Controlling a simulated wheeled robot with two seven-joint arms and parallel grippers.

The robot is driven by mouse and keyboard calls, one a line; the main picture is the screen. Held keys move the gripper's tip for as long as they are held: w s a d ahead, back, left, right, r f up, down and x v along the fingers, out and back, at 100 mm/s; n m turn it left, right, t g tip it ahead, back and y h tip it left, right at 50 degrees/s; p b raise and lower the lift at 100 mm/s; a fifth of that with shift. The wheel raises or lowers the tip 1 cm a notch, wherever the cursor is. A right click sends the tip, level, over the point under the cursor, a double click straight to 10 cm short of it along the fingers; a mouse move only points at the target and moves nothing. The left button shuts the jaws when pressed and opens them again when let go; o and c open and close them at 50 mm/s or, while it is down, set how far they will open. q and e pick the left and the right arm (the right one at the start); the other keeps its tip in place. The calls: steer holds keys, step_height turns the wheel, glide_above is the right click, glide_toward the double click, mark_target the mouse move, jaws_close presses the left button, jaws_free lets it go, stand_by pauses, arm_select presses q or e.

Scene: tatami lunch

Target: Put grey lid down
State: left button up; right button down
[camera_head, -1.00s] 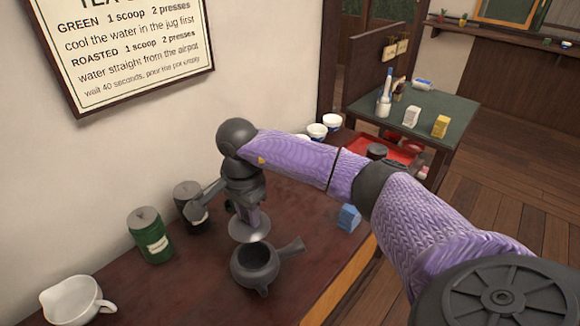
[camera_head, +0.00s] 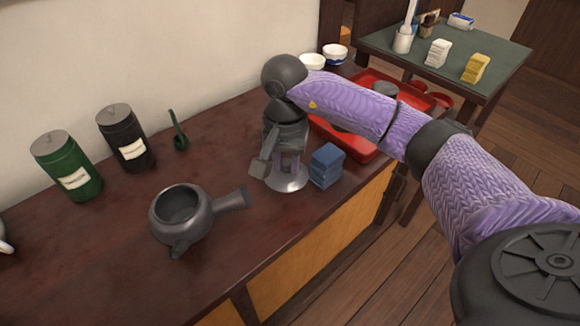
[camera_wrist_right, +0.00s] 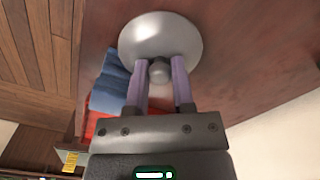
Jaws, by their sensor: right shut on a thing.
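My right gripper (camera_head: 289,162) points down and is shut on the knob of the grey lid (camera_head: 287,181). The round, shiny lid is right of the teapot's handle and close beside a folded blue cloth (camera_head: 327,166). In the right wrist view the lid (camera_wrist_right: 160,36) hangs at the fingertips (camera_wrist_right: 160,72), with the knob between them. I cannot tell whether the lid touches the counter (camera_head: 120,255). The dark teapot (camera_head: 180,212) stands open, without a lid. My left gripper is not in view.
A green canister (camera_head: 66,166) and a black canister (camera_head: 126,138) stand by the wall, with a green scoop (camera_head: 179,131) beside them. A red tray (camera_head: 362,150) is behind the blue cloth. The counter's front edge is near the lid. The counter's front left is clear.

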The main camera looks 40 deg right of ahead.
mark_target(287, 175)
step_height(287, 175, down, 4)
steer(key=shift+r+b, duration=0.2)
steer(key=shift+b, duration=0.5)
steer(key=shift+f, duration=0.1)
steer(key=c, duration=0.7)
jaws_free()
steer(key=shift+c, duration=0.2)
steer(key=shift+o, duration=1.4)
